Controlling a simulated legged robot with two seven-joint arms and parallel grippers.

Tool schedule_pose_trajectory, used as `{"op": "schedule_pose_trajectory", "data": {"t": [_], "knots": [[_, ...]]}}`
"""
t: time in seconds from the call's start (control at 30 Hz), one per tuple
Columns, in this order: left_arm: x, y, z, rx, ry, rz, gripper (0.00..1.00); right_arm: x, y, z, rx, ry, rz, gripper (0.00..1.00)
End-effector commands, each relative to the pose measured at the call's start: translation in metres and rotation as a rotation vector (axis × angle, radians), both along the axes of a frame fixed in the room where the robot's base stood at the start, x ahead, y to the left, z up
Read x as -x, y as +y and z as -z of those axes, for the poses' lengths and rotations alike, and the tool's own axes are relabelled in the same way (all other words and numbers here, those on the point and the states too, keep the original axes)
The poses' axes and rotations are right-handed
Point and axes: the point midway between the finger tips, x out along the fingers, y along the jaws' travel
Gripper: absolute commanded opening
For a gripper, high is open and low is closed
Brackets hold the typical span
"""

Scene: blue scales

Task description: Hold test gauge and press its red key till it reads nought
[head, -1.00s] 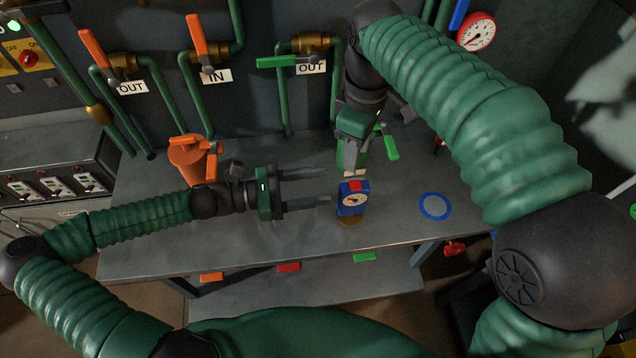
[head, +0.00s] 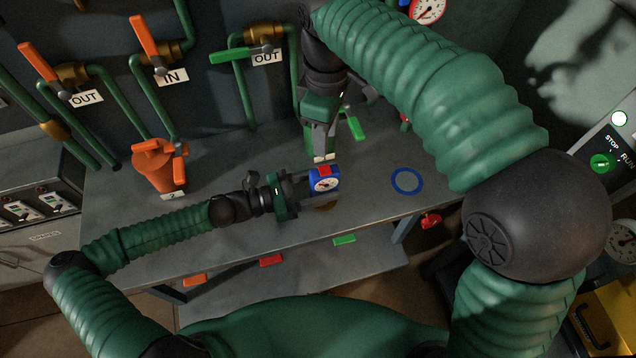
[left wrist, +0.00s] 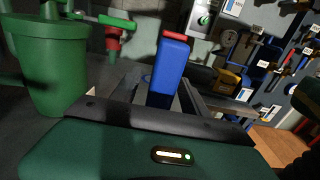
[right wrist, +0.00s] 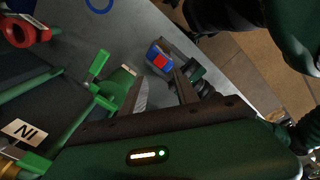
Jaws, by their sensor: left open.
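The test gauge (head: 331,186) is a small blue box with a white dial and a red key (head: 324,170) on top. It stands upright on the grey bench. My left gripper (head: 312,190) reaches in low from the left, open, its fingers at the gauge. In the left wrist view the gauge (left wrist: 170,72) stands between the fingers. My right gripper (head: 323,158) points down just above the red key. In the right wrist view its fingers look apart, with the gauge (right wrist: 154,52) beyond them. I cannot read the dial's needle; contact with the key is unclear.
A blue ring (head: 407,181) marks the bench to the right, with clear room around it. An orange funnel-like vessel (head: 152,168) stands at the left. A green valve handle (head: 355,128) is close behind my right gripper. Pipes with levers line the wall.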

Motion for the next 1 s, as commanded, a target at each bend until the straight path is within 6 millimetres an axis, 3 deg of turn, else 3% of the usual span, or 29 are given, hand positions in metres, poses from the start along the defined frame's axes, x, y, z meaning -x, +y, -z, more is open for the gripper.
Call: {"op": "schedule_pose_trajectory", "data": {"t": [0.07,0.4,0.67,0.8,0.93,1.0], "knots": [[0.000,0.000,0.000,0.000,0.000,0.000,0.46,0.000,0.000,0.000,0.000,0.000,0.000,0.36],[0.000,0.001,0.000,0.001,0.000,0.000,0.02,0.000,0.001,0.000,0.001,0.000,0.000,0.36],[0.000,0.001,0.000,0.001,0.000,0.000,0.00,0.000,0.001,0.000,0.001,0.000,0.000,0.35],[0.000,0.001,0.000,0.001,0.000,0.000,0.00,-0.002,-0.003,-0.004,-0.019,0.010,-0.045,0.17],[0.000,0.001,0.000,0.001,0.000,0.000,0.00,-0.006,-0.013,-0.017,-0.102,0.034,-0.223,0.00],[0.000,0.001,0.000,0.000,0.000,0.000,0.00,-0.008,-0.019,-0.027,-0.160,0.035,-0.344,0.00]]}}
